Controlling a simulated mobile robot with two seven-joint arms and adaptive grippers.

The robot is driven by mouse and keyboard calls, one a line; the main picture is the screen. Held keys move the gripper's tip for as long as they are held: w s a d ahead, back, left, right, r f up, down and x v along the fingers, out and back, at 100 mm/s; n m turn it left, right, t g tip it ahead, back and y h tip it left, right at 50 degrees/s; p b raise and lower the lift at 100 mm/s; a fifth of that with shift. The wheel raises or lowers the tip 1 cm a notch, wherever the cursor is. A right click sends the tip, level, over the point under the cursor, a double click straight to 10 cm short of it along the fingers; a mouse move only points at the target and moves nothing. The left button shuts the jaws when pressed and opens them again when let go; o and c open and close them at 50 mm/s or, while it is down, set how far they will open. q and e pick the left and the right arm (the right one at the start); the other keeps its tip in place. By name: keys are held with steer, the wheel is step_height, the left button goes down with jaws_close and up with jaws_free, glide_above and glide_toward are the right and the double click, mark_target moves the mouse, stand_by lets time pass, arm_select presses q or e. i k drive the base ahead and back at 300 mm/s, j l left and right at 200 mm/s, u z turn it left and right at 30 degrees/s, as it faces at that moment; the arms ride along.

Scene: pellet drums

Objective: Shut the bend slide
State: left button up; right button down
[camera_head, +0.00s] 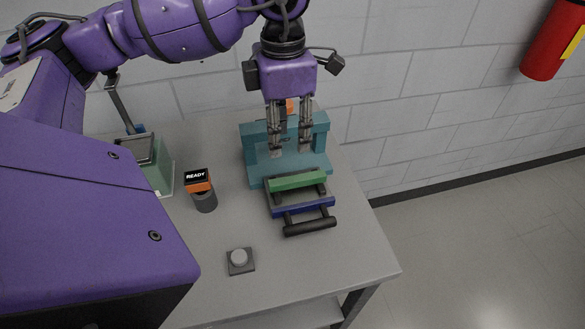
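A teal fixture (255,169) stands on the table against the back. The bend slide, with a green bar (297,180), a blue bar (303,207) and a black handle (310,226), sticks out from its front toward the table's near side. My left gripper (290,150) points down over the teal fixture, behind the slide's handle. Its two fingers are apart with nothing visible between them. They partly hide the fixture's upright frame; whether they touch it I cannot tell. My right gripper is not in view.
A grey table (330,262) carries everything. A dark post with an orange READY sign (197,182), a green box (160,170) and a grey button (239,258) are left of the slide. The table is clear in front of the handle. A red cylinder (550,45) hangs on the wall.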

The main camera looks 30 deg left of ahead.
mark_target(286, 204)
steer(key=u, duration=0.9)
